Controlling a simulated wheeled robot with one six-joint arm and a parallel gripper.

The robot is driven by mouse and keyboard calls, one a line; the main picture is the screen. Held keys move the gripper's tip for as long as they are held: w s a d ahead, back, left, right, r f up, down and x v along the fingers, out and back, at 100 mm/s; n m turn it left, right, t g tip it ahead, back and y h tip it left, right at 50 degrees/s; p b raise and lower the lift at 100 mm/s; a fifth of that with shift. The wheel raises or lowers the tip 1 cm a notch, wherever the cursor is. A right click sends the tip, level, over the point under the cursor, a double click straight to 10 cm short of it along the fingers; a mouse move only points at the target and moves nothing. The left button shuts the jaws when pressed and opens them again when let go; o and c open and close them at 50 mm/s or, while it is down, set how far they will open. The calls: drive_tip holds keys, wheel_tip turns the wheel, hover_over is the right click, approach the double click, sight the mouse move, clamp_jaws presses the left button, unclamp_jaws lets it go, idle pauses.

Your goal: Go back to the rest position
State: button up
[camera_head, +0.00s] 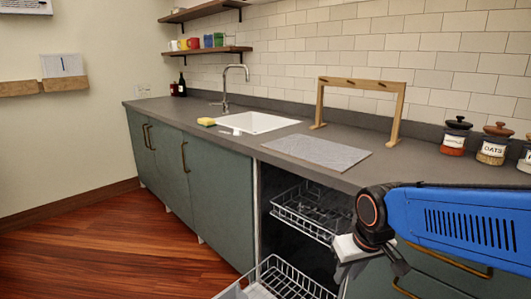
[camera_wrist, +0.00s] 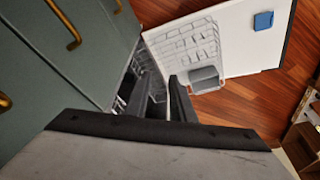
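My gripper (camera_head: 348,266) is at the end of my blue arm, in front of the open dishwasher at the lower right of the head view. Part of it runs out of the bottom of that view. In the wrist view, its dark fingers (camera_wrist: 168,100) point toward the dishwasher opening.
The dishwasher's upper rack (camera_head: 312,212) and lower rack (camera_head: 285,281) are close to my gripper. Its open door (camera_wrist: 238,48) shows in the wrist view. Above is the grey counter (camera_head: 225,133) with a wooden frame (camera_head: 400,103) and jars (camera_head: 494,145). Floor (camera_head: 95,245) is clear at left.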

drive_tip(key=s+d+r+m+t, duration=0.1)
drive_tip(key=s+d+r+m, duration=0.1)
drive_tip(key=s+d, duration=0.6)
drive_tip(key=shift+s+d+r+m+t+h, duration=0.3)
drive_tip(key=shift+s+r+m+h, duration=0.1)
drive_tip(key=shift+s, duration=1.8)
